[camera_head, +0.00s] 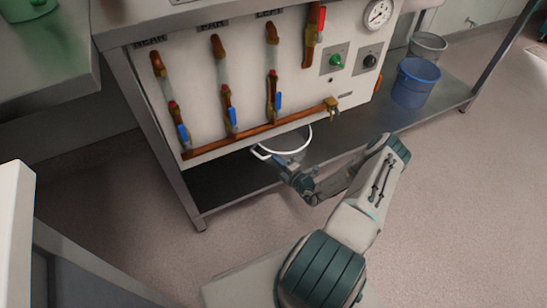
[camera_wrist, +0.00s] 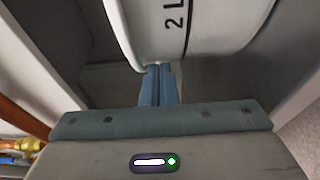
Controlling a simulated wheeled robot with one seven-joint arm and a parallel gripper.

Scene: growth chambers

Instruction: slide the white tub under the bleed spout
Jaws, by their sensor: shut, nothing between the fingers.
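The white tub (camera_head: 287,144) stands on the low shelf under the panel, partly hidden by the copper pipe and panel edge. In the wrist view the white tub (camera_wrist: 205,25) shows a "2 L" marking and fills the top. A brass spout (camera_head: 333,104) at the right end of the copper pipe appears to be the bleed spout; the tub lies to its left and lower. My gripper (camera_head: 283,170) is shut and empty at the tub's near side. In the wrist view its blue fingertips (camera_wrist: 158,70) are together at the tub's lower edge, touching or very close.
The copper pipe (camera_head: 255,133) runs along the panel's bottom, with several blue-levered valves above it. A blue bucket (camera_head: 415,83) and a grey bucket (camera_head: 428,46) stand farther right on the shelf (camera_head: 375,130). The shelf between tub and blue bucket is clear. A table leg (camera_head: 182,190) stands left.

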